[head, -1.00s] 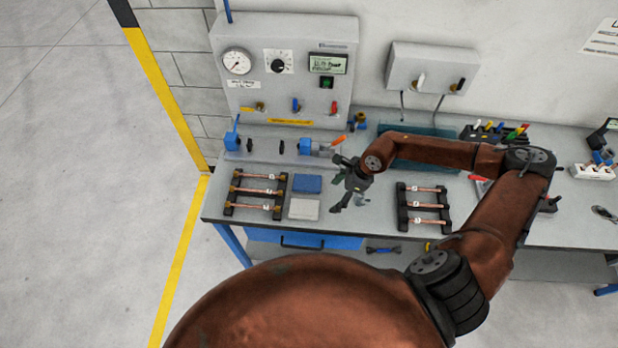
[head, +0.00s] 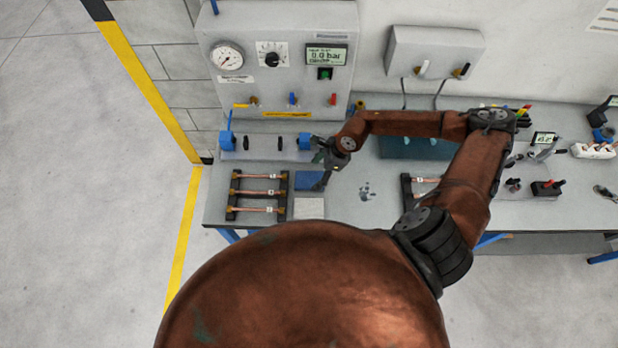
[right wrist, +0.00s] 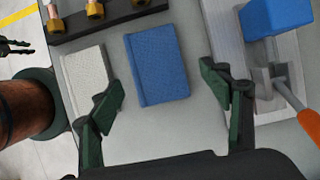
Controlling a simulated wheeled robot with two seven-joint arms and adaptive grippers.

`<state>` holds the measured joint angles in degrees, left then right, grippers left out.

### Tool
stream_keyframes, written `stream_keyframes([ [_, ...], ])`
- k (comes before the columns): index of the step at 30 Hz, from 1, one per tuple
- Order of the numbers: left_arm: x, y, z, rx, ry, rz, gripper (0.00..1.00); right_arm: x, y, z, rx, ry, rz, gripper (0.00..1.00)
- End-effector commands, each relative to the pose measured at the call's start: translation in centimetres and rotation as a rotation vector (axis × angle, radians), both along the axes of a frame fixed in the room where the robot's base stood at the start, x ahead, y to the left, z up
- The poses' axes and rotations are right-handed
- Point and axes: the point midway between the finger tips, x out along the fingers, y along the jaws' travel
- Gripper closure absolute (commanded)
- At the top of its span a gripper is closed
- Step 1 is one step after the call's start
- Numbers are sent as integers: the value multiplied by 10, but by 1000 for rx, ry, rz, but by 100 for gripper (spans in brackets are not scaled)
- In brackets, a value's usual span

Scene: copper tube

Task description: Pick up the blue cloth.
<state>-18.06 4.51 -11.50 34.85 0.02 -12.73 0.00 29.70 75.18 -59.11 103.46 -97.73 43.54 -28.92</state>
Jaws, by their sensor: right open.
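The blue cloth (head: 308,180) lies flat on the bench, a folded rectangle just right of the left tube rack. It also shows whole in the right wrist view (right wrist: 160,65). My right gripper (head: 322,176) is above the cloth's right part in the head view and hides some of it. In the right wrist view its dark green fingers (right wrist: 166,88) are wide apart with nothing between them, one towards each side of the cloth. A dark pronged part (right wrist: 14,46) at the left edge of that view looks like my left gripper; its state is unclear.
A grey-white cloth (head: 309,208) lies beside the blue one, nearer the bench front. The left rack (head: 232,196) holds copper tubes. A fixture with a blue block (right wrist: 277,14) and orange handle (right wrist: 303,130) stands close by.

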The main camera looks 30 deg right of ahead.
Motion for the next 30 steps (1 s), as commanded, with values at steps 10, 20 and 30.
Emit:
stream_keyframes([
  [10,32,-1,14,-2,-41,-7,75,6,14,-31,1,-1,1,29],
  [20,29,-1,14,-1,-38,-6,75,6,15,-31,1,-1,3,39],
  [30,17,1,13,1,-21,-3,75,6,15,-31,1,-1,3,63],
])
